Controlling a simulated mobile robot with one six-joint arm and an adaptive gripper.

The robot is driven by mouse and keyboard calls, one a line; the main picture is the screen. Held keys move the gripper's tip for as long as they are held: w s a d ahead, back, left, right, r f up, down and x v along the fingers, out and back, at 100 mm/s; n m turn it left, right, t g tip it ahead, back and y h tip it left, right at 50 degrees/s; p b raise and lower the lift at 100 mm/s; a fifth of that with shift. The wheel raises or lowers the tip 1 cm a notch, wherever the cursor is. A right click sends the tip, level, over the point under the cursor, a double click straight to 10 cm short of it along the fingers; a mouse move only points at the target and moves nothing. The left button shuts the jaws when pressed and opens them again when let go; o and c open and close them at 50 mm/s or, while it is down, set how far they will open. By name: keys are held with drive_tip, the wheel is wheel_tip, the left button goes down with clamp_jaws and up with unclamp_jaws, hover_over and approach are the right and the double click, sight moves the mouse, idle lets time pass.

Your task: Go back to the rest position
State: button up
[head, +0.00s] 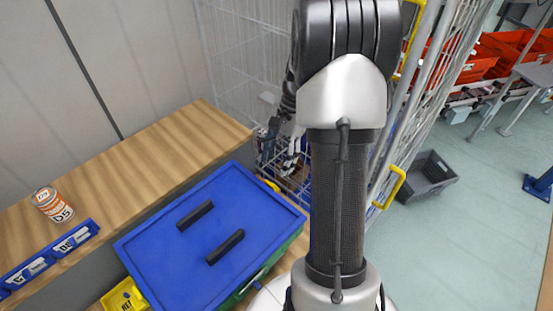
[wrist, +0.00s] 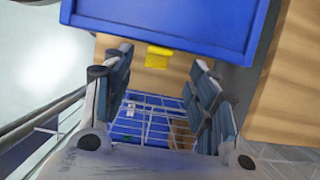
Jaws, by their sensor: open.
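My gripper (head: 280,150) hangs beside the wire cage, partly hidden behind my arm in the head view. In the wrist view my gripper (wrist: 160,85) has its two fingers well apart with nothing held between them. Beyond the fingers are wire mesh and blue items, seen below.
A blue lid (head: 257,205) with two black bars lies to the left of my arm. A wire cage (head: 245,45) stands behind. A grey crate (head: 427,176) sits on the floor at right.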

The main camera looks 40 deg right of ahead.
drive_tip(key=s+a+r+n+t+h, duration=0.1)
drive_tip(key=s+a+r+n+h, duration=0.2)
drive_tip(key=a+r+n, duration=0.65)
drive_tip(key=s+a+r+n+t+h, duration=0.1)
drive_tip(key=s+a+r+n+t, duration=0.2)
drive_tip(key=s+a, duration=0.8)
wheel_tip(320, 180, up, 2)
drive_tip(key=a+n, duration=0.3)
drive_tip(key=n, duration=0.1)
drive_tip(key=shift+s+r+n+t, duration=0.2)
drive_tip(key=shift+s+n+t, duration=0.15)
drive_tip(key=shift+t, duration=0.05)
